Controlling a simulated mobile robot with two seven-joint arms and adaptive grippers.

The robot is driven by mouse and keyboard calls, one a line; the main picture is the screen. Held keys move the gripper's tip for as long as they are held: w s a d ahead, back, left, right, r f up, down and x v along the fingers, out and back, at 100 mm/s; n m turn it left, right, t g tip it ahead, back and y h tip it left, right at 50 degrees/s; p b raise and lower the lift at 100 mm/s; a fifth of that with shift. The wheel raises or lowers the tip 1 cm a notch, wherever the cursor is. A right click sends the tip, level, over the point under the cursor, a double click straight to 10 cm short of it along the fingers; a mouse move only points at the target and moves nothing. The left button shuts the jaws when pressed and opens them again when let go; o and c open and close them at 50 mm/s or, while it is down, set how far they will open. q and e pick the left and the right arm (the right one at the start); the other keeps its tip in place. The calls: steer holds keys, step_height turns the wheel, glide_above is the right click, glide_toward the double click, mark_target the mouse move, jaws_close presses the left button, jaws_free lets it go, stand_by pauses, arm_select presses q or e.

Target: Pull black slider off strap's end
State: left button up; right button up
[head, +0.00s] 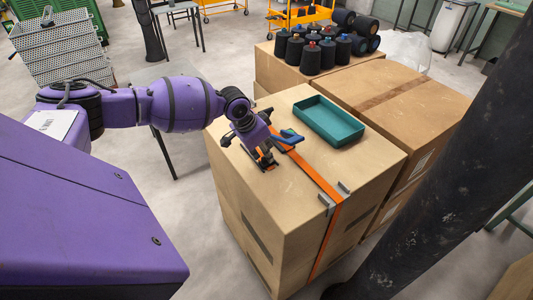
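An orange strap (318,176) runs across the top of a large carton (375,165) and down its near side. Its upper end lies under my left gripper (264,158), where a bit of orange shows beside dark parts. My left gripper is low over the carton's top at the strap's end. I cannot make out the black slider apart from the gripper's dark parts, nor whether the fingers are closed on anything. A blue piece (289,138) sticks out to the right of the gripper, above the strap. My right gripper is not in view.
A teal tray (328,122) lies on the carton behind the strap. Two grey metal pieces (326,201) flank the strap at the carton's front edge. Another carton (420,100) stands to the right. Several dark spools (310,58) stand on a carton behind.

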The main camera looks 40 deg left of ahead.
arm_select(q)
steer(key=shift+f, duration=0.3)
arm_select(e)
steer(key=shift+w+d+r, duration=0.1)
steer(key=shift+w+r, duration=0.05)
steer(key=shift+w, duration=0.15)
arm_select(q)
steer(key=shift+w, duration=0.1)
jaws_close()
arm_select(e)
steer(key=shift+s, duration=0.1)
